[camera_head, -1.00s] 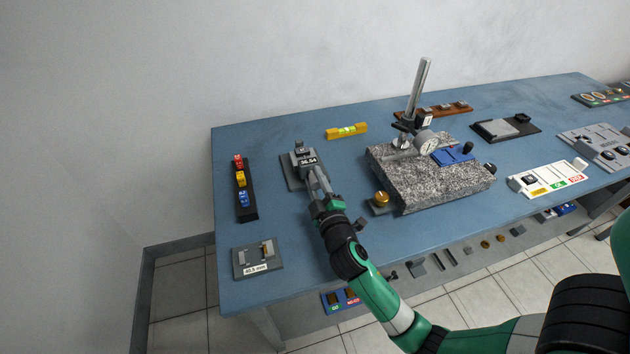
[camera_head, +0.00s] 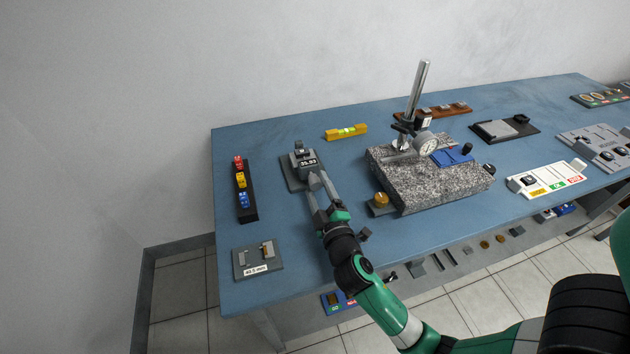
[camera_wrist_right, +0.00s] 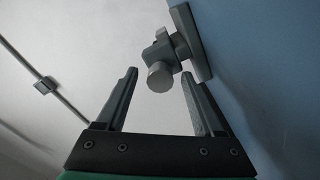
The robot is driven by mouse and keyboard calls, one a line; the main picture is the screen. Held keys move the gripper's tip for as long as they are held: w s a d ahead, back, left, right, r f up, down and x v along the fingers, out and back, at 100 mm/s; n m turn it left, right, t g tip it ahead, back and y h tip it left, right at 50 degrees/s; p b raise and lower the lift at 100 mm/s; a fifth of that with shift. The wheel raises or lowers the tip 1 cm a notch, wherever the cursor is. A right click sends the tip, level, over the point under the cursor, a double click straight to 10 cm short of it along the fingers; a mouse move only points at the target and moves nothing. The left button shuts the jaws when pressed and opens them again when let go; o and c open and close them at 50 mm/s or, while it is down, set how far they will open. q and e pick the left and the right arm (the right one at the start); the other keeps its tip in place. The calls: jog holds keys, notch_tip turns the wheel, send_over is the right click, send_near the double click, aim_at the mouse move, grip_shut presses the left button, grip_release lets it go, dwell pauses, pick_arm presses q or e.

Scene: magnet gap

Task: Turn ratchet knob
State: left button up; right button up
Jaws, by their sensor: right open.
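The measuring device (camera_head: 304,161) is a grey unit with a digital readout that looks like 35.93, on a dark base plate at the left of the blue table. Its ratchet knob (camera_head: 315,182) is a short pale cylinder facing the front. In the right wrist view the round knob (camera_wrist_right: 160,77) shows end-on. My right gripper (camera_head: 321,192) is open, its fingers spread on either side of the knob. In the wrist view the right gripper's tips (camera_wrist_right: 159,75) flank the knob with a visible gap each side. My left gripper is not in view.
A rack of red, yellow and blue blocks (camera_head: 253,205) stands left of the device. A grey plate marked 40.5 mm (camera_head: 274,268) lies at the front left. A granite block (camera_head: 430,190) with a dial gauge stand is to the right. A yellow level (camera_head: 346,132) lies behind.

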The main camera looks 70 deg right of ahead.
jog(key=v, duration=0.8)
jog(key=shift+s+a, duration=0.4)
jog(key=shift+s, duration=0.05)
dwell(0.5)
